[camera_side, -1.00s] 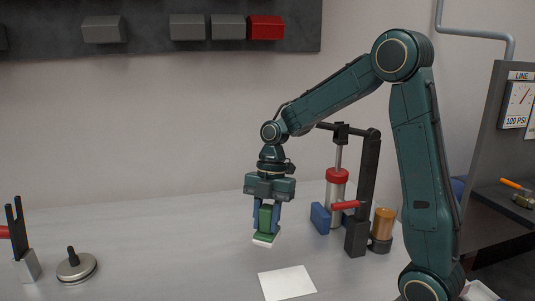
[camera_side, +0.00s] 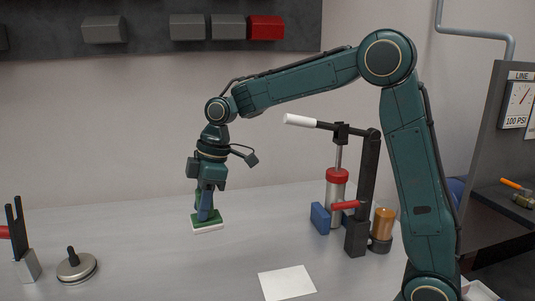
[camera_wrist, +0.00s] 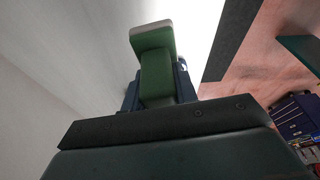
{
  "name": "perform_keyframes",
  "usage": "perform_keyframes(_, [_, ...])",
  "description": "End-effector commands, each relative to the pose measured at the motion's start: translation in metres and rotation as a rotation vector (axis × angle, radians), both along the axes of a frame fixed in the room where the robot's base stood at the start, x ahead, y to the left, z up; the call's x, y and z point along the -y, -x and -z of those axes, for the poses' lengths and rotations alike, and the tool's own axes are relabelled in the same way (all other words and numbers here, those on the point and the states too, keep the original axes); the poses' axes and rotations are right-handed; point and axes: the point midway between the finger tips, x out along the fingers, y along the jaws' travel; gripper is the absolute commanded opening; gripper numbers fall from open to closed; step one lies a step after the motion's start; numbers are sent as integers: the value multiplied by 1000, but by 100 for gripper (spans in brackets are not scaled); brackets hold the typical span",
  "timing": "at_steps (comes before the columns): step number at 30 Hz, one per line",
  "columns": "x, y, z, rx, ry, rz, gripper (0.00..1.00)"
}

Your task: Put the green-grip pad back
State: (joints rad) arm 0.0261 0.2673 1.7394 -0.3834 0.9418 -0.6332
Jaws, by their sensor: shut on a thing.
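My gripper (camera_side: 206,203) is shut on the green-grip pad (camera_side: 208,223), a green block with a white underside. The pad hangs above the grey bench, left of the middle in the side view, with its white face down. In the wrist view the green grip (camera_wrist: 155,72) sits between my blue fingers, and the wider green end is farther out. The gap between the pad and the bench is hard to judge. A white sheet (camera_side: 287,282) lies flat on the bench, to the right of and nearer than the pad.
A round metal lid-like piece with a black knob (camera_side: 77,266) and a black forked stand (camera_side: 24,255) are at the left. A lever press (camera_side: 361,200), a blue block (camera_side: 320,218) and an amber cup (camera_side: 383,224) stand at the right. The bench between is clear.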

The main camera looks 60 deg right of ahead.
Motion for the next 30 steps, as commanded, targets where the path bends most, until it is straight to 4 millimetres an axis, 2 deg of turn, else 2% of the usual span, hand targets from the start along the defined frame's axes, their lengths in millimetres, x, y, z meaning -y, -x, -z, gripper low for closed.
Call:
perform_keyframes(3, [-14, -7, -7, 0, 0, 70, 0])
perform_keyframes(7, [-22, -12, -12, 0, 1, 126, 0])
perform_keyframes(20, [-26, -14, -15, 0, -1, 156, 0])
perform_keyframes(26, [-26, -14, -7, -3, 0, 156, 0])
perform_keyframes(30, [-26, -13, 10, -5, 0, 156, 0])
